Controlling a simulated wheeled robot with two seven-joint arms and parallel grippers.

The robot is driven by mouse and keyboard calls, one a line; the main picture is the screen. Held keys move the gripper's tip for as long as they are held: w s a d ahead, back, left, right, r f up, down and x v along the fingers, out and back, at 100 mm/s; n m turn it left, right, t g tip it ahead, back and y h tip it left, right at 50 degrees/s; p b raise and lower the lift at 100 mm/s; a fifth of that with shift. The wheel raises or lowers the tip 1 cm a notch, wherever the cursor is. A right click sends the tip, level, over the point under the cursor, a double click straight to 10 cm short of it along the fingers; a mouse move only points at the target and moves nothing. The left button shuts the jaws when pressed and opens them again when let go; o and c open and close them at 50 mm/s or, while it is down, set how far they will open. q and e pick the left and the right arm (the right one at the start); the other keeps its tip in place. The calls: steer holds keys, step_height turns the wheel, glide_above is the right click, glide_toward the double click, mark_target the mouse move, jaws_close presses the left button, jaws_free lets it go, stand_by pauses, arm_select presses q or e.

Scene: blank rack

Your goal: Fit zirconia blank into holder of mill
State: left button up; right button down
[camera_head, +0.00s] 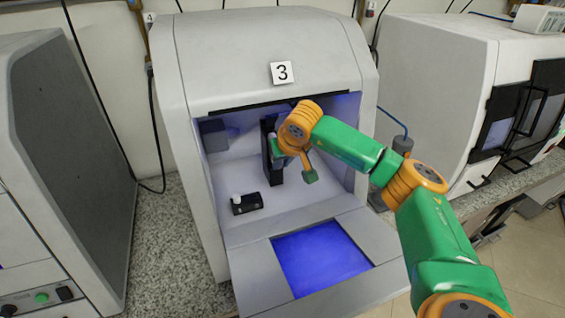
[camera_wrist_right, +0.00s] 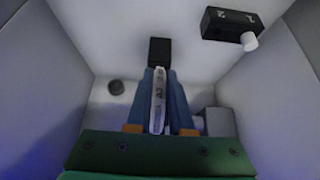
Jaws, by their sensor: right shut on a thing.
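The mill (camera_head: 265,50), marked 3, stands open in the middle of the head view. The black upright holder (camera_head: 278,176) stands inside its chamber. My right gripper (camera_head: 279,147) is inside the chamber, close against the holder. In the right wrist view its blue fingers (camera_wrist_right: 159,100) are shut on a white zirconia blank (camera_wrist_right: 158,100), seen edge-on with "A3" on its rim. A black block (camera_wrist_right: 160,51), likely the holder, lies just past the blank's far end. I cannot tell whether the blank is seated in it. My left gripper is not in view.
A black box with a white knob (camera_head: 248,204) sits on the chamber floor, also at upper right in the wrist view (camera_wrist_right: 228,23). The lowered door (camera_head: 255,279) has a blue window. The chamber walls are close around the gripper. Other machines stand on both sides.

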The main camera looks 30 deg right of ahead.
steer(key=shift+w, duration=0.2)
steer(key=c, duration=0.7)
jaws_free()
steer(key=shift+c, duration=0.2)
steer(key=b+v, duration=0.2)
steer(key=v, duration=0.5)
steer(key=shift+s, duration=0.1)
